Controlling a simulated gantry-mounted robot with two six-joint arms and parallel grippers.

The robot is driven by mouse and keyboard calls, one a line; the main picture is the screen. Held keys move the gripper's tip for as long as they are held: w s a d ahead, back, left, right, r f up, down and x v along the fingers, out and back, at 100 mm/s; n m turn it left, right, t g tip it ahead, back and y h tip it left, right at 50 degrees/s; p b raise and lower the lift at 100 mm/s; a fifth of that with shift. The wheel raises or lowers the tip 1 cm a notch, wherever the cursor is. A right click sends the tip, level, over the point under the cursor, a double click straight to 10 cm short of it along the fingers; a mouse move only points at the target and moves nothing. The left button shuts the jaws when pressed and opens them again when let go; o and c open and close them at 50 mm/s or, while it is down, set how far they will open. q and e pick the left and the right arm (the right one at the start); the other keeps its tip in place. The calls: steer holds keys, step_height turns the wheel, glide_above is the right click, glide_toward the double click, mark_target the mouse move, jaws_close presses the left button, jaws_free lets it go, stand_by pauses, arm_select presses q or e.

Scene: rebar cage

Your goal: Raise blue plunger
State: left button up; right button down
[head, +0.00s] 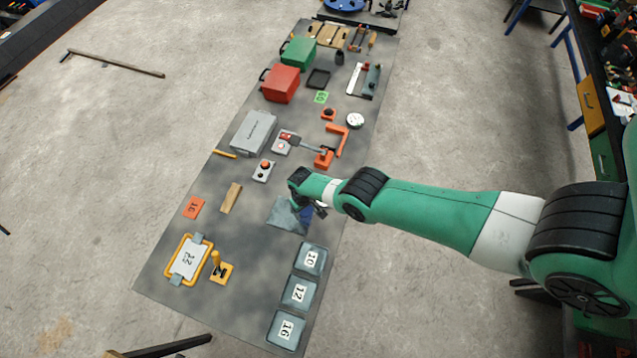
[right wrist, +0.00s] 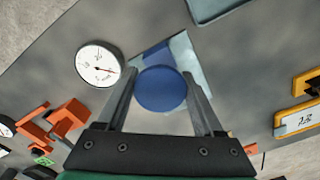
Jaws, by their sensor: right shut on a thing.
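The blue plunger (right wrist: 161,88) shows in the right wrist view as a round blue disc between my right gripper's two fingers. The fingers of my right gripper (right wrist: 165,95) press on it from both sides. A pale blue-grey plate (right wrist: 183,52) lies behind and under the plunger. In the head view this plate (head: 285,216) is on the grey mat, and my right gripper (head: 304,207) is over its upper right part. The gripper mostly hides the plunger there. I cannot tell how high the plunger stands. My left gripper is not in view.
A white dial gauge (right wrist: 98,64) is close beside the left finger in the right wrist view. Grey numbered trays (head: 299,292) lie below the plate in the head view. An orange clamp-like piece (head: 326,158) stands above it. A wood block (head: 230,197) lies left.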

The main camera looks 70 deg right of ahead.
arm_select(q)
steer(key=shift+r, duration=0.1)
arm_select(e)
steer(key=shift+w+r, duration=0.1)
steer(key=shift+r, duration=0.1)
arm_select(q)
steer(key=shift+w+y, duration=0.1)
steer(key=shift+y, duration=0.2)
arm_select(e)
steer(key=shift+c, duration=0.2)
jaws_free()
